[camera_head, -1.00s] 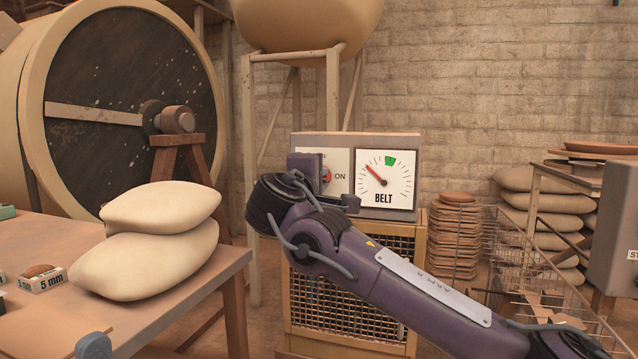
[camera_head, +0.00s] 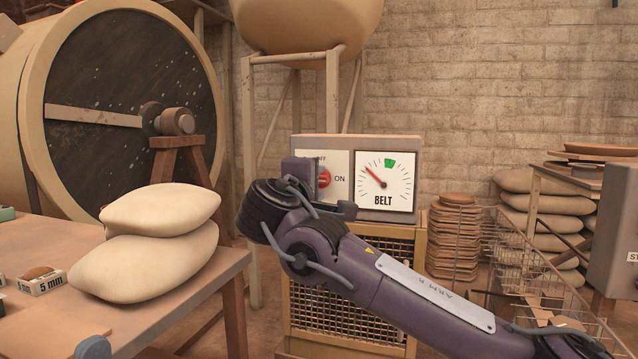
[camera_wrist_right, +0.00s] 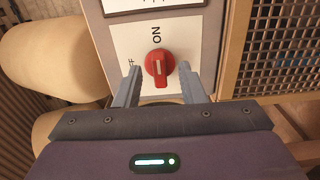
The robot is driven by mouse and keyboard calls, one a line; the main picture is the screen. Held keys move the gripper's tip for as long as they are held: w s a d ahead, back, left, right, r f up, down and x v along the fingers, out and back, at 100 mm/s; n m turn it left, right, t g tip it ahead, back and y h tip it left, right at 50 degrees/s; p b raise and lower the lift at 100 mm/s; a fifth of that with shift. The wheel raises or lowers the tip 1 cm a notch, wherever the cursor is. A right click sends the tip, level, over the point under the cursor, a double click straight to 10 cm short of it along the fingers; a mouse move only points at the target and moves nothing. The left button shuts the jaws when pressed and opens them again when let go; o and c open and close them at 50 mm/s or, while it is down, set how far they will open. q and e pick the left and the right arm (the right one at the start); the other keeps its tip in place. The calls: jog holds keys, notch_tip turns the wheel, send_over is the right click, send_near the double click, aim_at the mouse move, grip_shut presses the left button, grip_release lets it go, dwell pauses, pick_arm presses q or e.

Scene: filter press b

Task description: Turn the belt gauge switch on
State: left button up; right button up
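The belt gauge box (camera_head: 362,143) stands on a mesh-sided cabinet. Its dial (camera_head: 385,180) reads BELT, and the red needle points up and left, away from the green band. Left of the dial, a white switch plate (camera_head: 342,163) carries a red rotary knob (camera_head: 324,179), with ON printed to its right. The wrist view shows the knob (camera_wrist_right: 159,66), its grip ridge in line with ON. My right gripper (camera_wrist_right: 159,72) is open, one finger on each side of the knob with gaps visible. In the head view my right gripper (camera_head: 330,187) partly covers the plate. My left gripper is out of view.
A wooden table (camera_head: 190,285) with two stacked sacks (camera_head: 150,262) stands at the left. A large drum (camera_head: 40,120) is behind it. A wire basket (camera_head: 540,290) and stacked plates (camera_head: 455,240) are right of the cabinet (camera_head: 340,318).

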jog(key=v, duration=0.6)
jog(key=shift+f, duration=0.1)
